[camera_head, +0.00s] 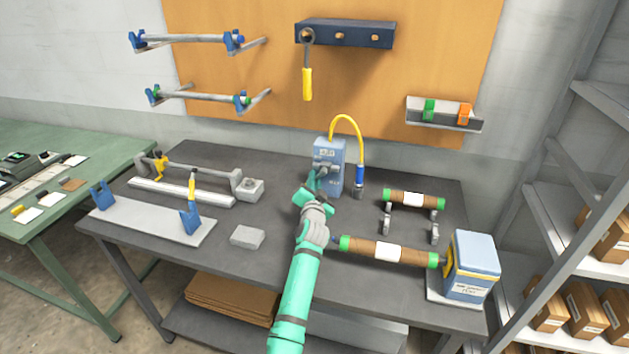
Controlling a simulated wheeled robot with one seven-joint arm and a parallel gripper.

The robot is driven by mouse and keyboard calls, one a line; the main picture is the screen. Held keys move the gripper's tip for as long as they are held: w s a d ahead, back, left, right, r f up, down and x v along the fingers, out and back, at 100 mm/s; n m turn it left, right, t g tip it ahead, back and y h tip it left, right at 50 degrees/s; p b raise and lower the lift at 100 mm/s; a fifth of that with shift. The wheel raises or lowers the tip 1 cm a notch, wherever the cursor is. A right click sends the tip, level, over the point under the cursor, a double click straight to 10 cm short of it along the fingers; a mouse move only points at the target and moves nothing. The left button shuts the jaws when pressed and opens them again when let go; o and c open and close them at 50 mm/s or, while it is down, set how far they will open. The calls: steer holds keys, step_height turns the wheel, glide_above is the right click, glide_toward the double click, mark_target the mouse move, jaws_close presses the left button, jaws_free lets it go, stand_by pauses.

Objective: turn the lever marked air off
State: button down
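A blue-grey box (336,176) stands at the back middle of the dark table, with a small white label (327,154) too small to read surely. A yellow hose (347,119) loops from its top down to a blue and dark fitting on its right. A grey lever-like part (323,167) shows on the box's front, partly hidden. My green arm reaches in from the front, and my gripper (314,184) is right at the box's front, by that part. The fingertips are small and overlap the box, so I cannot tell whether they touch or grip it.
Brown rolls with green ends (388,251) lie to the right of my arm, beside a blue-and-white box (471,266). A grey block (247,237) and a blue-ended stand (150,220) are to the left. A yellow-handled tool (307,84) hangs above.

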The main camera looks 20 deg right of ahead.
steer(key=shift+s+d+f+n+g, duration=0.15)
steer(key=shift+d+f+n+g, duration=0.1)
steer(key=shift+n, duration=0.45)
steer(key=shift+s+d+f+n+g, duration=0.15)
steer(key=shift+d+n, duration=0.1)
steer(key=shift+n, duration=0.45)
steer(key=shift+s+d+f+n+g, duration=0.1)
steer(key=shift+s+d+n+g, duration=0.15)
steer(key=shift+n, duration=0.5)
steer(key=shift+s+d+f+n+g, duration=0.1)
steer(key=shift+d+n+g, duration=0.15)
steer(key=shift+n, duration=0.45)
steer(key=shift+s+d+f+n+g, duration=0.1)
steer(key=shift+s+d+n+g, duration=0.15)
steer(key=shift+n, duration=0.5)
steer(key=c, duration=1.8)
jaws_free()
steer(key=shift+r, duration=0.1)
steer(key=v, duration=1)
steer(key=shift+s+a, duration=0.2)
steer(key=shift+s, duration=0.15)
